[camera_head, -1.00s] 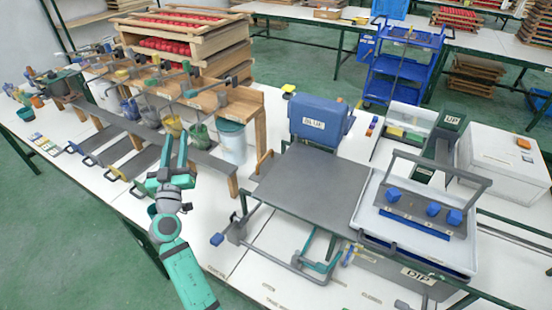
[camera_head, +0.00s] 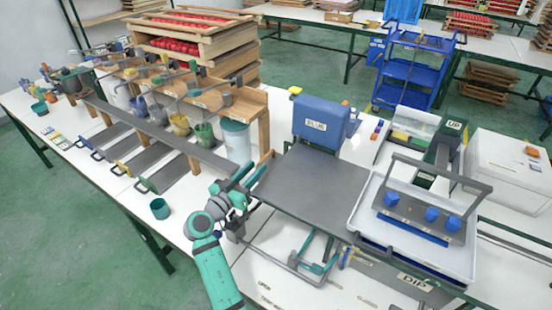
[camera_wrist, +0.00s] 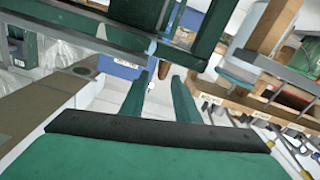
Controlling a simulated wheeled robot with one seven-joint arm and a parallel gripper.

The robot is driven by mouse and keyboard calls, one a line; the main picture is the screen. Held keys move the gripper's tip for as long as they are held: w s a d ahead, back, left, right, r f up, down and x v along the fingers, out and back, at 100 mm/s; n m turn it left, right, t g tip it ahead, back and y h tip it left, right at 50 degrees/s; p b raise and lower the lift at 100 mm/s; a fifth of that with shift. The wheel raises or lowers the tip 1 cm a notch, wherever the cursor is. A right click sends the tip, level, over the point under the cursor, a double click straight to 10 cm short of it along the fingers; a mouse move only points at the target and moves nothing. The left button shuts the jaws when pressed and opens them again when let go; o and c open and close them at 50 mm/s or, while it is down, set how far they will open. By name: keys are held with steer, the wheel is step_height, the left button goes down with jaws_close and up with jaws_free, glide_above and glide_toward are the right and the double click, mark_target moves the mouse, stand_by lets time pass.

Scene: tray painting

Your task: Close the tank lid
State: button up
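A flat dark grey plate (camera_head: 315,186) lies level beside the blue box labelled BLUE (camera_head: 322,124); I cannot tell for certain which part is the tank lid. A short brown handle (camera_head: 266,157) stands at the plate's left edge. My gripper (camera_head: 249,174) is just left of the plate, near this handle. In the wrist view my gripper (camera_wrist: 158,96) has its two teal fingers apart, and a small brown tip (camera_wrist: 163,70) shows beyond them. I see nothing held. The arm hides part of the bars at the plate's left.
A white tray (camera_head: 458,262) with a grey handled frame (camera_head: 425,205) stands right of the plate. A wooden rack with pots (camera_head: 235,100) stands behind left. A teal cup (camera_head: 160,208) is near the table's front edge. Metal bars (camera_head: 318,265) run in front of the plate.

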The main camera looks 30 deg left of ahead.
mark_target(260, 163)
steer(key=w, duration=0.6)
steer(key=shift+a+f, duration=0.1)
steer(key=shift+w, duration=0.55)
jaws_close()
